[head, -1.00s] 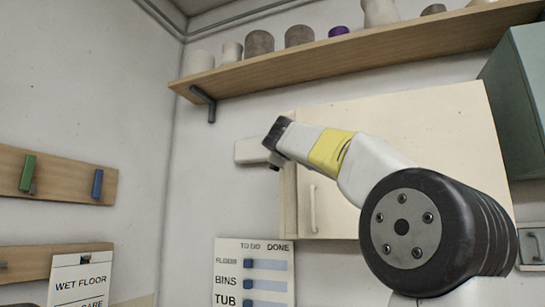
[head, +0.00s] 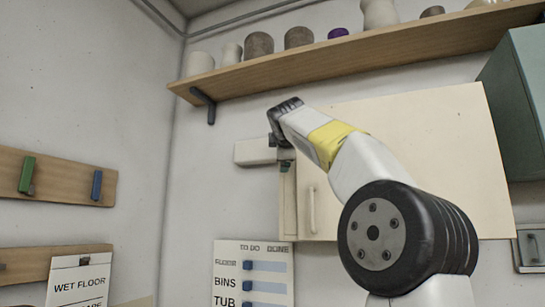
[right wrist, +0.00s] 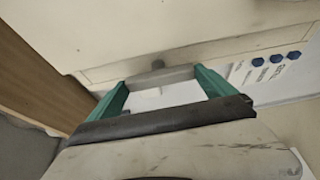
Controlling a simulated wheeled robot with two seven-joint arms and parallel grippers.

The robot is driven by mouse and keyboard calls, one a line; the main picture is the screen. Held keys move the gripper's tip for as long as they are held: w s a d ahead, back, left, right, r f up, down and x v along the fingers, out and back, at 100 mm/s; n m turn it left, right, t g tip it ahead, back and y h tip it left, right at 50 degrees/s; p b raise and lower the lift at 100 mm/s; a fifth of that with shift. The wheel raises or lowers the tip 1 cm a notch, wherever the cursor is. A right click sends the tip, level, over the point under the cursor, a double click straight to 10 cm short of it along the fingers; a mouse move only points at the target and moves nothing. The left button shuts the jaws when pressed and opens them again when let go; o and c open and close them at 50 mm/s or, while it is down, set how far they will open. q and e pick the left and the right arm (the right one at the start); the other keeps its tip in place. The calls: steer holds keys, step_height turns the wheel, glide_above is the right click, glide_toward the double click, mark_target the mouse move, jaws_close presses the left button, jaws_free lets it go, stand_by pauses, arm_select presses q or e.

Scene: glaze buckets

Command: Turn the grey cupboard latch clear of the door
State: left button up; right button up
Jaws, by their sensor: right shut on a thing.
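The cream cupboard (head: 410,160) hangs on the wall, its pale door handle (head: 312,210) near the left side. My right gripper (head: 285,158) is at the cupboard's upper left edge. In the right wrist view, its green fingers (right wrist: 162,82) are closed on the grey latch (right wrist: 160,78), which spans between them. In the head view the gripper and wrist largely hide the latch. My left gripper is in neither view.
A wooden shelf (head: 350,53) with several pots runs above the cupboard. A TO DO/DONE board (head: 230,255) hangs below. A green cabinet (head: 520,100) is at the right.

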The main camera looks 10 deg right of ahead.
steer(key=o, duration=1)
steer(key=shift+s, duration=0.1)
steer(key=s, duration=0.2)
steer(key=s+a, duration=0.1)
steer(key=s, duration=0.4)
steer(key=shift+s+a, duration=0.25)
steer(key=shift+a, duration=0.05)
